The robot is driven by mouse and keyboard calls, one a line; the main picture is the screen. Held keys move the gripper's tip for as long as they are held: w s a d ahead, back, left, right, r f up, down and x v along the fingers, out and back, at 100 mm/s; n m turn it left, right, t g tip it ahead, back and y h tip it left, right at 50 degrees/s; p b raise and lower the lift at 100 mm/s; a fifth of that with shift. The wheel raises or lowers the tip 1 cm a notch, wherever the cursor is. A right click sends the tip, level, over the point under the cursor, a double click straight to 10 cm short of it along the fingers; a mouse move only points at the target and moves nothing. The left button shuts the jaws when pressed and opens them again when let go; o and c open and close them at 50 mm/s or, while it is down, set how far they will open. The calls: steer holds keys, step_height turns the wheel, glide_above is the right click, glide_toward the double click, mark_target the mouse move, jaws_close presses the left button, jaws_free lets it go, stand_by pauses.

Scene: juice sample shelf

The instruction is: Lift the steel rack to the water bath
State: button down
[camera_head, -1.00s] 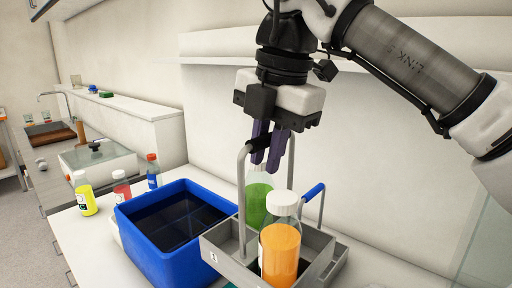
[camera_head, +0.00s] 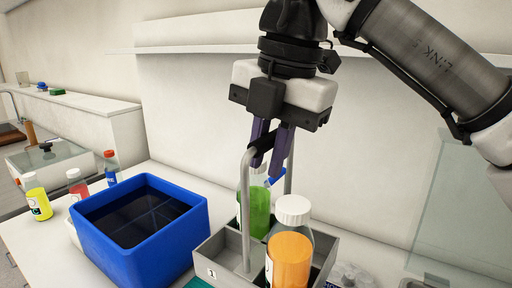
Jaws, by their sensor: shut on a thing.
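The steel rack (camera_head: 234,249) is a grey box with compartments and a tall hoop handle, at the lower middle. It holds a green bottle (camera_head: 256,212) and an orange bottle (camera_head: 290,262), both with white caps. My gripper (camera_head: 267,165) is shut on the dark grip at the top of the rack's handle. The water bath (camera_head: 148,260) is a blue open tub with dark liquid and dividers inside, just left of the rack. I cannot tell whether the rack touches the bench, as its bottom is cut off or hidden.
Yellow (camera_head: 37,199), red (camera_head: 77,186) and blue (camera_head: 111,168) bottles stand behind and left of the bath. Clear glassware (camera_head: 350,275) sits right of the rack. A wall shelf (camera_head: 190,50) runs behind my arm.

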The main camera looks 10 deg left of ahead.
steer(key=shift+d, duration=0.15)
steer(key=s+d+p, duration=0.2)
steer(key=s+d, duration=0.1)
steer(key=d, duration=0.7)
steer(key=shift+s, duration=0.3)
stand_by(0.6)
steer(key=shift+d+p, duration=0.1)
steer(key=shift+p, duration=0.2)
steer(key=s+d+p, duration=0.3)
steer(key=d+p, duration=0.2)
steer(key=d, duration=0.5)
steer(key=shift+s+d, duration=0.15)
steer(key=shift+s, duration=0.1)
stand_by(0.3)
stand_by(0.4)
